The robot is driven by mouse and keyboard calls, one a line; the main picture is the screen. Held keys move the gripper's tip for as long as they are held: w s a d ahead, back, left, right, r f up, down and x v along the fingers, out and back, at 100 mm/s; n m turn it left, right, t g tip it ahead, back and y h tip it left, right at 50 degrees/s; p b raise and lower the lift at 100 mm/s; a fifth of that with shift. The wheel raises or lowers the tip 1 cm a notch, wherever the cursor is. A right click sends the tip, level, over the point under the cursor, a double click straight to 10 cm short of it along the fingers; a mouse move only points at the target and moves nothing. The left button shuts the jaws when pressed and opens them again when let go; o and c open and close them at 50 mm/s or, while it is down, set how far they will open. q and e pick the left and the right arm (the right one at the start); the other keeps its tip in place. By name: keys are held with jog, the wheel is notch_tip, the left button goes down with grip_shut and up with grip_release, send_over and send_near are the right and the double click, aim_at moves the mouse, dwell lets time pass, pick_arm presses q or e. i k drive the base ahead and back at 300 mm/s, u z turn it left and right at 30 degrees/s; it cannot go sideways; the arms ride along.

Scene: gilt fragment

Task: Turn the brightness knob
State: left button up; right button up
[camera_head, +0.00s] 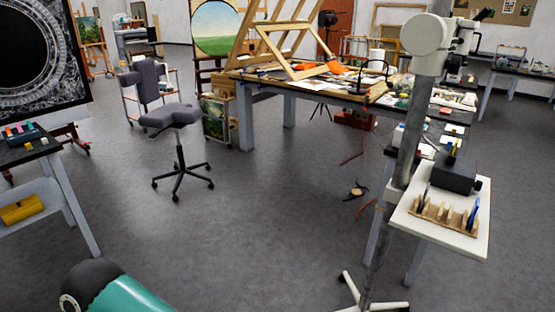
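No knob is clearly marked as the brightness knob in the head view. A dark grey box (455,175) sits on a white shelf (410,228) fixed to a grey upright pole (407,140) at the right. A small dark round part (478,186) sticks out at the box's right side; it may be a knob, but it is too small to be sure. A white microscope head (425,42) is mounted at the top of the pole. Neither of my grippers is in view.
A wooden rack (444,213) with small tools stands on the shelf's front. The pole's white feet (372,306) spread on the floor. A cluttered worktable (246,115) stands behind, a grey chair (165,110) left of it.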

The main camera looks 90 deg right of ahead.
aim_at(478, 185)
jog(key=u, duration=0.35)
jog(key=i, duration=0.3)
jog(key=z, duration=2.85)
jog(key=i, duration=0.3)
jog(key=z, duration=1.5)
jog(key=k, duration=0.6)
jog(key=z, duration=0.45)
jog(key=i, duration=1.75)
jog(key=u, duration=0.45)
